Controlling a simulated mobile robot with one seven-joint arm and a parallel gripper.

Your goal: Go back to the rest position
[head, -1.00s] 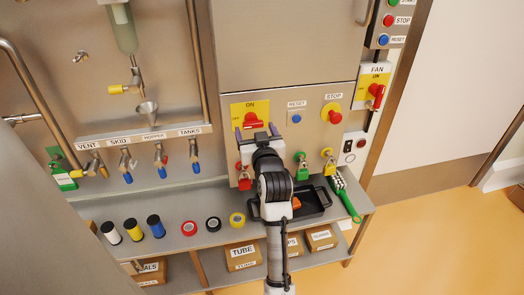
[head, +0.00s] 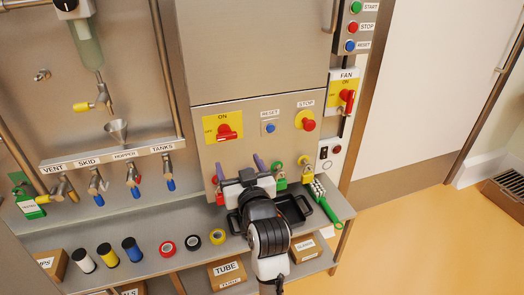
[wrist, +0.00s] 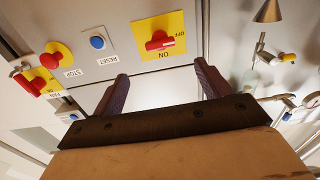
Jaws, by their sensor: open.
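My gripper (head: 248,166) is in front of the steel cabinet, above the shelf, with its two purple fingers apart and nothing between them. In the wrist view its fingers (wrist: 160,88) are spread, with bare panel behind the gap. The red rotary switch on its yellow ON/OFF plate (head: 222,128) is on the cabinet above and left of the gripper. It also shows in the wrist view (wrist: 160,41). My gripper is apart from the switch. My arm partly hides the black tray and the padlocks behind it.
The shelf (head: 150,262) holds spools, tape rolls (head: 192,242), a black tray (head: 291,213) and a green brush (head: 327,205). Padlocks (head: 280,176) hang on the cabinet. Valves (head: 133,175) and a funnel (head: 116,130) are on the left. Open floor (head: 420,240) lies to the right.

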